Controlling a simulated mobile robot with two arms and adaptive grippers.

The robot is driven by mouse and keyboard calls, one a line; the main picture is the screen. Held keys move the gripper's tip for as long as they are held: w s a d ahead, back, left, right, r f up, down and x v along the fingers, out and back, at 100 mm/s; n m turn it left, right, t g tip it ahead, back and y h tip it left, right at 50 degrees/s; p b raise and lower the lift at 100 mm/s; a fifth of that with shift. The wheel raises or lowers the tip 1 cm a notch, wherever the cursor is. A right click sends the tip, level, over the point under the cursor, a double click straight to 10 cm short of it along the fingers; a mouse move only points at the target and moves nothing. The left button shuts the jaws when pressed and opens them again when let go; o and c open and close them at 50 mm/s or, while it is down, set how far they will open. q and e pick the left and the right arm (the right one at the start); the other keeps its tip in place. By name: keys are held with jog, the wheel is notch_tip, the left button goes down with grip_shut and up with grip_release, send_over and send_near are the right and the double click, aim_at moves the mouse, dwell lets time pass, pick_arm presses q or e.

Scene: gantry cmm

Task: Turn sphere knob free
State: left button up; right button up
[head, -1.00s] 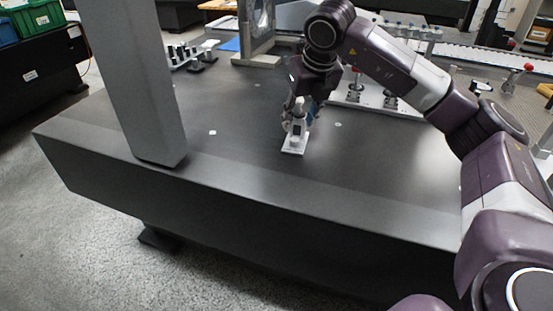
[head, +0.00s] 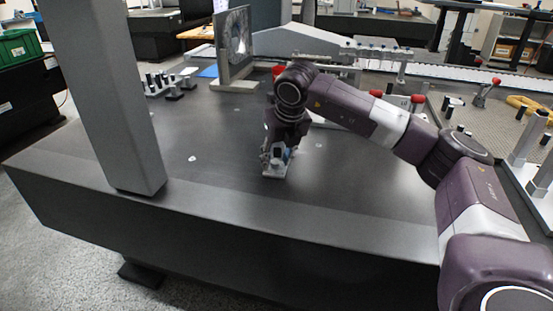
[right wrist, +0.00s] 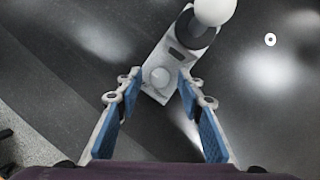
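My right gripper (head: 276,153) is low over the dark table, at a small pale stand (head: 274,174); it hides most of the stand in the head view. In the right wrist view the stand (right wrist: 182,57) is a light grey block with a white sphere (right wrist: 214,9) at its far end, cut by the top edge. A round knob (right wrist: 160,77) sits on the near end of the block. My right gripper (right wrist: 159,84) is open, with one blue-padded finger on each side of the knob. I cannot tell whether either finger touches it. My left gripper is out of view.
The dark granite table (head: 340,190) is mostly clear around the stand. A grey column (head: 105,100) rises at the left. A framed round plate (head: 234,42) and a rack of small black-topped pins (head: 165,84) stand behind. Red-topped parts (head: 417,99) lie beyond my right arm.

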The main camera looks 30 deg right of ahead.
grip_shut()
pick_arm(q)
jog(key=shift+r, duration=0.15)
pick_arm(e)
jog(key=shift+r, duration=0.1)
jog(key=n+y+p, duration=0.1)
jog(key=n, duration=0.2)
jog(key=shift+d+p, duration=0.15)
jog(key=shift+p, duration=0.2)
jog(key=shift+n+y, duration=0.4)
jog(key=n+y+p, duration=0.1)
jog(key=n+p, duration=0.1)
jog(key=n, duration=0.1)
jog(key=shift+d+p, duration=0.15)
jog(key=shift+p, duration=0.15)
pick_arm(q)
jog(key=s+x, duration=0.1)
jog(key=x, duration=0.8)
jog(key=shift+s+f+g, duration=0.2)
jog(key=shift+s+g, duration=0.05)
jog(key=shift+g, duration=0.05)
pick_arm(e)
jog(key=shift+w+n, duration=0.1)
jog(key=shift+n, duration=0.3)
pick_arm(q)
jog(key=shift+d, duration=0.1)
